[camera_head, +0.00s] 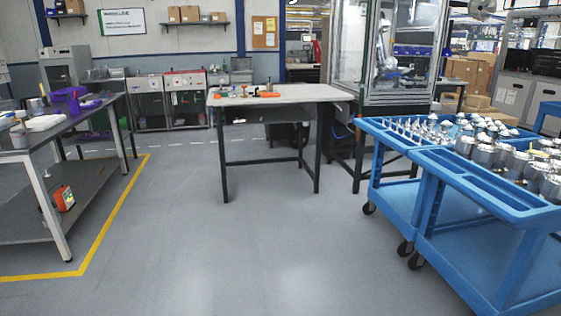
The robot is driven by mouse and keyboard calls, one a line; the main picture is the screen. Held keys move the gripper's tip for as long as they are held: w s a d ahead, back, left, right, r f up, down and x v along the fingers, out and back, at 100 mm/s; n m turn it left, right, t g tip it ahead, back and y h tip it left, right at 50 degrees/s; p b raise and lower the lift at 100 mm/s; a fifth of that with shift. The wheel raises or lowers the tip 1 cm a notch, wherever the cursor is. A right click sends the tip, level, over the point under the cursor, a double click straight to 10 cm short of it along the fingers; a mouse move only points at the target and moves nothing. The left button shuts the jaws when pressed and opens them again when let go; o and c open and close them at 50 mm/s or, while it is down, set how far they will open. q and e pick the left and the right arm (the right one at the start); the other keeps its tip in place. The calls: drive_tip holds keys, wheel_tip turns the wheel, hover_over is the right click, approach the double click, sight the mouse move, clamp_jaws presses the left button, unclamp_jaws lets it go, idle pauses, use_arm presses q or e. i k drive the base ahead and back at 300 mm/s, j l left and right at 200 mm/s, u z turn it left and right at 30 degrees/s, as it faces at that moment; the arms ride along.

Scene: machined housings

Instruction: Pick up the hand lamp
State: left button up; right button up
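An orange and dark boxy item (63,197) stands on the lower shelf of the left bench. It may be the hand lamp, but it is too small to be sure. Several small items lie on the back edge of the middle table, among them an orange one (267,94); I cannot tell whether one of these is a lamp. Neither of my grippers shows in the head view.
The left bench (38,137) carries a purple bin (68,97). The middle table (310,93) stands ahead. Blue carts (470,184) with metal parts stand at the right. A yellow floor line (113,207) borders the left bench. The central floor (250,245) is clear.

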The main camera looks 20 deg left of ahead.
sight(43, 92)
drive_tip(key=i+j+u, duration=0.65)
drive_tip(key=u, duration=0.25)
drive_tip(key=i+u, duration=0.5)
drive_tip(key=i, duration=0.8)
drive_tip(key=i+l, duration=0.1)
drive_tip(key=i, duration=4.1)
drive_tip(key=i+l+u, duration=0.1)
drive_tip(key=i+u, duration=0.3)
drive_tip(key=i+l+u, duration=0.25)
drive_tip(key=i+u, duration=0.15)
drive_tip(key=i, duration=0.2)
drive_tip(key=i+l+u, duration=0.85)
drive_tip(key=l, duration=0.1)
